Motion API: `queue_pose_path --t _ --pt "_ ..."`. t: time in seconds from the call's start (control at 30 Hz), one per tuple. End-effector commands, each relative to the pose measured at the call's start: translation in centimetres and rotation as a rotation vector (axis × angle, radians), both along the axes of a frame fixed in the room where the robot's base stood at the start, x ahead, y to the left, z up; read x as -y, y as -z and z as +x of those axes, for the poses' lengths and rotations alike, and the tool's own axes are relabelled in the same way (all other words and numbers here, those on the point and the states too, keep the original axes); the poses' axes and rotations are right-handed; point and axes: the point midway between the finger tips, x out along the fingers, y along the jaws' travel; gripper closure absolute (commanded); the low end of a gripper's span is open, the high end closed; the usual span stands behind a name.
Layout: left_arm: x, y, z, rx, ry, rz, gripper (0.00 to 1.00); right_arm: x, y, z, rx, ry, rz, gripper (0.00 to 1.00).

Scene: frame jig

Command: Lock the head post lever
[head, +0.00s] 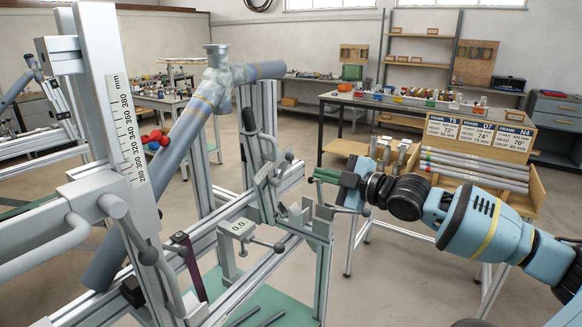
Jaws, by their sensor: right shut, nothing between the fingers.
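The frame jig (205,232) fills the left and middle of the head view. It holds grey tubes (190,125) that meet at a mottled joint (217,78). A tall post with a millimetre scale (126,130) stands at the left. Several levers show: a grey curved handle (140,245) at the post's foot, a dark-tipped lever (248,122) on the middle upright, and a lower lever (265,243). I cannot tell which one is the head post lever. My right gripper (318,175) is shut and empty, just right of the middle upright, apparently apart from it. My left gripper is out of view.
Behind my right arm stands a rack of tubes (475,170) with number cards (480,132). A workbench (400,104) with small parts is farther back. Open floor lies between the jig and the benches.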

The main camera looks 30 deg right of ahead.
Motion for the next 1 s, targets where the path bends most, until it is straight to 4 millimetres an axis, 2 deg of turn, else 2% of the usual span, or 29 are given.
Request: queue_pose_path --t 0.43,1.0 --pt "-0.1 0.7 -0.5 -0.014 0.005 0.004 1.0 -0.8 0.2 2.4 0.0 -0.001 0.003 1.0" --pt "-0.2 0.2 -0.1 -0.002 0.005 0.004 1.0 -2.5 0.5 8.3 0.002 0.001 0.005 1.0"
